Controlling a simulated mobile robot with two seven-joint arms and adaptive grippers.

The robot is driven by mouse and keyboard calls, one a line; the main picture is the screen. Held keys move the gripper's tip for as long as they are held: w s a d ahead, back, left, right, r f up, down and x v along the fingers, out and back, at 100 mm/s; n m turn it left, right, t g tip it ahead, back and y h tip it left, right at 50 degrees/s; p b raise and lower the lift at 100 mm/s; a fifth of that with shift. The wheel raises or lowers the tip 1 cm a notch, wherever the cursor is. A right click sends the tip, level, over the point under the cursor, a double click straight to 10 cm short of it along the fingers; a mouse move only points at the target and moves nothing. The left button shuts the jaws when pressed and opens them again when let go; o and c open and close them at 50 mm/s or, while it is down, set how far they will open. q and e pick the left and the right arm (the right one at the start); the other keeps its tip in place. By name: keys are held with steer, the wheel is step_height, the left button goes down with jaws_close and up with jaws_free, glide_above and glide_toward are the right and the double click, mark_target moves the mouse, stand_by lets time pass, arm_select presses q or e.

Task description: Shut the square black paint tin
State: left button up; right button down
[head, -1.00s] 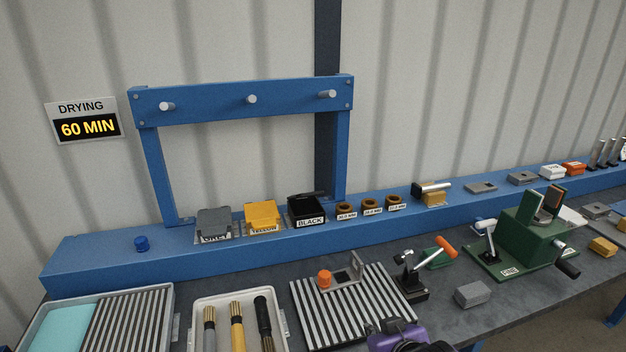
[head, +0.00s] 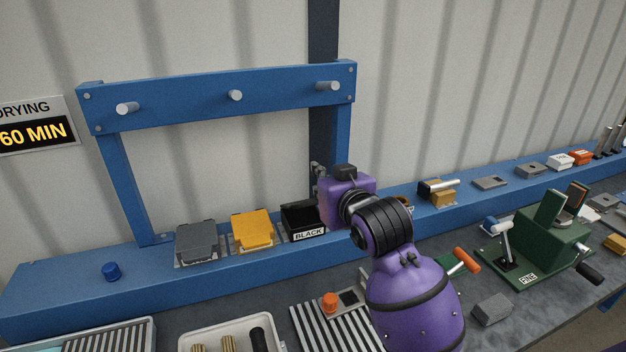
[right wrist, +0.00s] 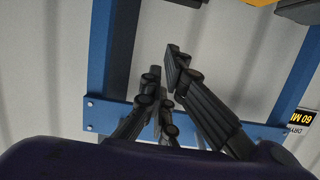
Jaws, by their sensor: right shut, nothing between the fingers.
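The square black paint tin (head: 300,223), labelled BLACK on its front, sits on the blue ledge under the right part of the blue frame. Its top looks dark and open. How its lid stands is hard to make out. My right gripper (head: 317,172) is up behind and just right of the tin, its fingers small and partly hidden by the purple wrist. In the right wrist view, the fingers (right wrist: 169,62) are shut with nothing between them. A dark edge at the top there seems to be the black tin (right wrist: 187,2). My left gripper is not in view.
The yellow tin (head: 252,230) and grey tin (head: 197,241) stand left of the black one. The blue frame (head: 220,95) with its pegs rises behind the tins.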

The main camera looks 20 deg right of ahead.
glide_above(312, 202)
steer(key=w, duration=0.2)
step_height(312, 202, down, 2)
steer(key=shift+w+a+f, duration=0.1)
steer(key=shift+w, duration=0.05)
steer(key=shift+s+f, duration=0.3)
steer(key=shift+f, duration=0.25)
steer(key=shift+s+f, duration=0.3)
steer(key=shift+f, duration=0.2)
steer(key=shift+s+f, duration=0.4)
steer(key=shift+s, duration=0.15)
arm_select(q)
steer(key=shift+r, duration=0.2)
arm_select(e)
steer(key=shift+f, duration=0.2)
